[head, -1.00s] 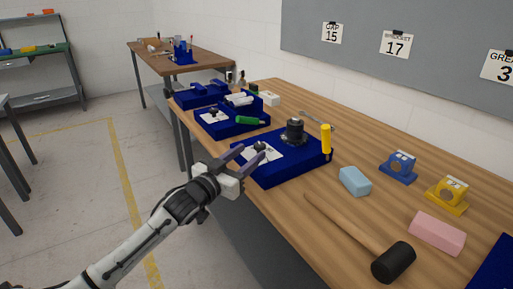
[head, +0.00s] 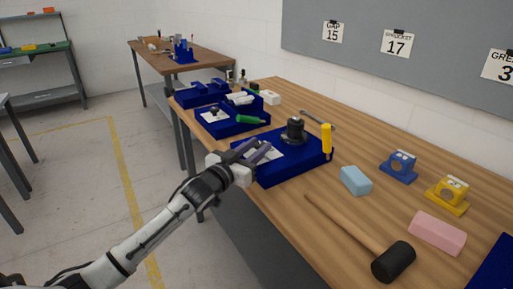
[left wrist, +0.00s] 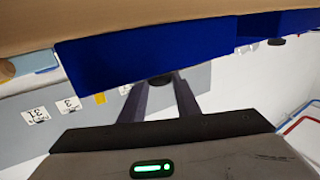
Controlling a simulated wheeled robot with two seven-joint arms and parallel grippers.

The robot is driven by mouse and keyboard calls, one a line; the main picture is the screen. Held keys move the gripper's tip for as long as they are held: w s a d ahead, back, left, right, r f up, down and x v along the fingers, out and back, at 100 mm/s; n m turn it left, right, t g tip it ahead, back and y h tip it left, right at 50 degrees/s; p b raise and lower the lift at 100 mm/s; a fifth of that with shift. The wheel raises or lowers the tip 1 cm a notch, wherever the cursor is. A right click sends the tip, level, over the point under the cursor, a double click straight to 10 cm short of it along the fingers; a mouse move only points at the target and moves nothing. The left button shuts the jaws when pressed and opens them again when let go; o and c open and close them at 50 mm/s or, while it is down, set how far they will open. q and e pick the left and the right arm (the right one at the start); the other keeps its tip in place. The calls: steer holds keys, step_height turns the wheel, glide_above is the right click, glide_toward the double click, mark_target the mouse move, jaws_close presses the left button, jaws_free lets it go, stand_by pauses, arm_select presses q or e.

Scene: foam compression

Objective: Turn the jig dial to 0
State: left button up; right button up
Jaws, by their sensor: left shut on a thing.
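The nearest blue jig (head: 292,172) sits at the table's left edge. It carries a white dial plate (head: 273,154) and a black cylinder (head: 295,132). My left gripper (head: 262,147) is at the dial plate, its fingers shut on the dial knob, which they hide in the head view. The left wrist view shows the dark knob (left wrist: 160,80) between the fingertips, beside the blue jig wall (left wrist: 130,65). The dial's reading is too small to tell. My right gripper is not in view.
A yellow-handled tool (head: 326,139), a light-blue block (head: 356,180), a mallet (head: 392,261) and a pink block (head: 437,233) lie to the right. Another blue jig (head: 236,128) with a green-handled tool (head: 250,120) stands behind. The floor at left is clear.

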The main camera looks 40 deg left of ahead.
arm_select(q)
steer(key=shift+d+r+n+y, duration=0.15)
steer(key=shift+d+n+y, duration=0.1)
steer(key=shift+n+y, duration=0.75)
steer(key=shift+y, duration=0.4)
steer(key=shift+w+d+n+g+y+b, duration=0.1)
steer(key=shift+n+g+y+b, duration=0.25)
steer(key=shift+n+y+b, duration=0.45)
steer(key=shift+n+g+y+b, duration=0.25)
steer(key=shift+n+g+y, duration=0.15)
steer(key=shift+y, duration=0.7)
steer(key=o, duration=0.9)
steer(key=shift+o, duration=0.5)
